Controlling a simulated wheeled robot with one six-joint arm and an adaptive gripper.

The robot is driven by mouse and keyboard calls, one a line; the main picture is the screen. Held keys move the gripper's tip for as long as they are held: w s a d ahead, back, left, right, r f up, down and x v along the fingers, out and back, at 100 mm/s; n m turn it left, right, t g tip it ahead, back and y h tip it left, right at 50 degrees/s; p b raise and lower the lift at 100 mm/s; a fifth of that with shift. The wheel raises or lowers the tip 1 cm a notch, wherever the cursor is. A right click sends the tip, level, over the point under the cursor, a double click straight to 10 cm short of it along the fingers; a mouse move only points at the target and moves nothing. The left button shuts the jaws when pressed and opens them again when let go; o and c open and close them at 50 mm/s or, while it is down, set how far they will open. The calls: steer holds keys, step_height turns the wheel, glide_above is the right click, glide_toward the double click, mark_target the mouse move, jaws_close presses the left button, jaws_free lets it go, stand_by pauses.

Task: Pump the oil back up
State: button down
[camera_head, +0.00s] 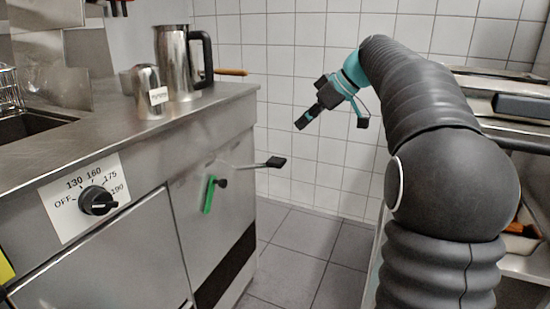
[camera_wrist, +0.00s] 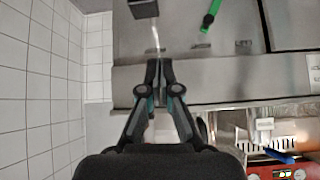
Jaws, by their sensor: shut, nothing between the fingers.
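A thin metal lever with a black grip (camera_head: 276,162) sticks out to the right from the steel fryer front (camera_head: 190,205). In the wrist view the grip (camera_wrist: 143,8) is at the top edge, beyond my fingertips. A green handle (camera_head: 209,195) hangs nearly upright left of the lever, beside a small black knob (camera_head: 222,183). It also shows in the wrist view (camera_wrist: 211,15). My gripper (camera_head: 303,121) is shut and empty, up and to the right of the grip, apart from it. The fingertips (camera_wrist: 158,66) meet in the wrist view.
A black temperature dial (camera_head: 98,201) is on the left front. A steel jug (camera_head: 178,65) and a smaller labelled steel cup (camera_head: 148,92) stand on the counter. A tiled wall is behind, and a steel rack (camera_head: 500,85) is at the right. Floor shows between.

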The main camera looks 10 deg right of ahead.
steer(key=shift+w+d+r+n, duration=0.1)
steer(key=shift+w+d+n, duration=0.45)
steer(key=shift+w, duration=0.35)
steer(key=b, duration=0.1)
glide_above(272, 160)
steer(key=s+d, duration=0.1)
steer(key=d, duration=0.1)
step_height(272, 160, down, 8)
steer(key=shift+s+a+r, duration=0.1)
steer(key=shift+s+r, duration=0.05)
steer(key=shift+r, duration=0.05)
step_height(272, 160, down, 2)
steer(key=shift+s+f+b, duration=0.1)
steer(key=shift+b, duration=0.3)
steer(key=shift+f, duration=0.7)
